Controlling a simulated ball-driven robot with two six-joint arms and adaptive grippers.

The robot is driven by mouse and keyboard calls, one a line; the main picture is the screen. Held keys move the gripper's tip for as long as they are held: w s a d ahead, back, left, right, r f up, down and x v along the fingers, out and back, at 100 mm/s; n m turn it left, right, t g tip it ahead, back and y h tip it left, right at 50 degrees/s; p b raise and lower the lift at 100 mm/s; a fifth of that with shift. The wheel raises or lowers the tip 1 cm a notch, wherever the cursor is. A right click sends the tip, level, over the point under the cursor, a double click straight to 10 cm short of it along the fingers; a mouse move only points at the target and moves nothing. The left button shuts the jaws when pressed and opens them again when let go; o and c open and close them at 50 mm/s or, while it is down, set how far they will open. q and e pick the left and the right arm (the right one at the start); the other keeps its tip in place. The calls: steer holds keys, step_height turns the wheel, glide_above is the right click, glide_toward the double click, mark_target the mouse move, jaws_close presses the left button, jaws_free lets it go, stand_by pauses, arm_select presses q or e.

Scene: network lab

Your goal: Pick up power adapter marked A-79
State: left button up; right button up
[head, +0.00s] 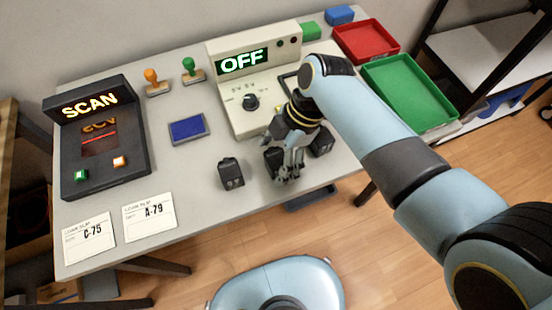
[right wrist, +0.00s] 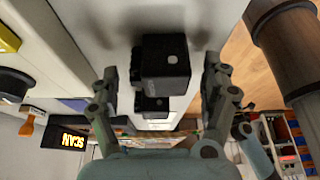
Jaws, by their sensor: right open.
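Several small black power adapters stand near the table's front edge in the head view: one on the left (head: 230,173), one on the right (head: 321,143), and a middle one (head: 272,160) partly behind my right gripper (head: 289,174). No A-79 mark is legible on any of them. In the right wrist view my right gripper (right wrist: 161,70) is open, its fingers either side of a black adapter (right wrist: 166,62) with a pale dot. Another black adapter (right wrist: 152,104) shows beyond it. Contact cannot be told. My left gripper is not in view.
Paper slips reading C-75 (head: 87,240) and A-79 (head: 150,218) lie at the front left. A SCAN device (head: 120,165), blue pad (head: 187,129), two stamps, a tester reading OFF (head: 230,100), a red tray (head: 366,53) and a green tray (head: 410,94) stand around.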

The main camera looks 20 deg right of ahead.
steer(key=c, duration=1.3)
steer(key=shift+c, duration=0.4)
steer(key=shift+r, duration=0.1)
